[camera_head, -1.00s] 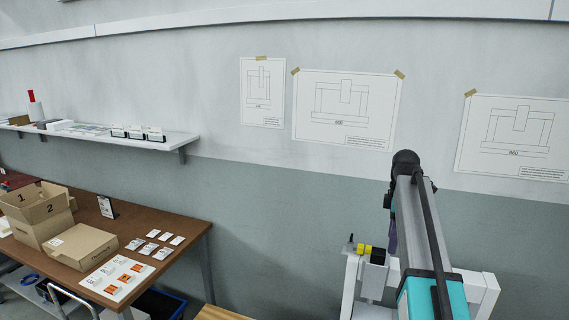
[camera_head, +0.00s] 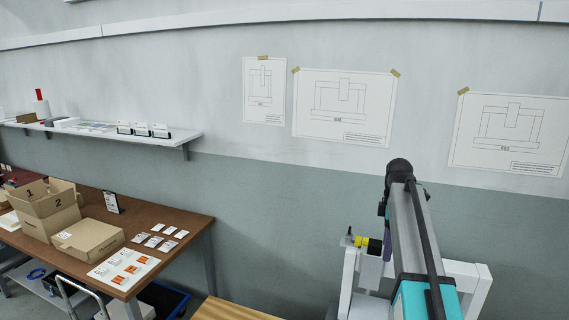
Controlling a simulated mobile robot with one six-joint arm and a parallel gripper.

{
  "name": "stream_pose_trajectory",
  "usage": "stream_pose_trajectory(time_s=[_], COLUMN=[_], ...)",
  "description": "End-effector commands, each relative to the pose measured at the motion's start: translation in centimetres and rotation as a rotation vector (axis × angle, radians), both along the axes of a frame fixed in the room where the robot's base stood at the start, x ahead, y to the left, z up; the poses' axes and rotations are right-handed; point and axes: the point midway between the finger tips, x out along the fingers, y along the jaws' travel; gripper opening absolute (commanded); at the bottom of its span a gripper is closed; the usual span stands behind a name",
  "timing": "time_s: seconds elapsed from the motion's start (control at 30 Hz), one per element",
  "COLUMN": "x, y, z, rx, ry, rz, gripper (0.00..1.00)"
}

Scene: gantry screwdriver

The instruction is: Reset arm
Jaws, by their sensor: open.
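My arm (camera_head: 408,228) rises at the lower right, with its black joint (camera_head: 399,170) at the top, in front of the grey wall. My gripper does not show; the part of the arm beyond the joint is mostly hidden behind the link. A small yellow and black item (camera_head: 362,241) is at the top of a white frame (camera_head: 349,275), just left of my arm. I cannot tell whether it is the screwdriver.
A brown table (camera_head: 185,219) with cardboard boxes (camera_head: 88,237), a white sheet (camera_head: 107,272) and small cards stands at left. A wall shelf (camera_head: 180,140) is above it. A wooden surface (camera_head: 225,312) shows at the bottom. The wall between table and arm is clear.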

Motion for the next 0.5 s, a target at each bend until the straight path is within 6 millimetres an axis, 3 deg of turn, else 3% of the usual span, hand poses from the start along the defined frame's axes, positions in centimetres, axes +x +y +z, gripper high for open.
stream_pose_trajectory(time_s=[0.27,0.5], x=[-0.4,-2.3], y=[1.3,3.4], z=[-4.5,-11.2], rx=[0.012,0.029], ry=[0.059,0.150], rz=[0.016,0.040], gripper=[0.56,0.56])
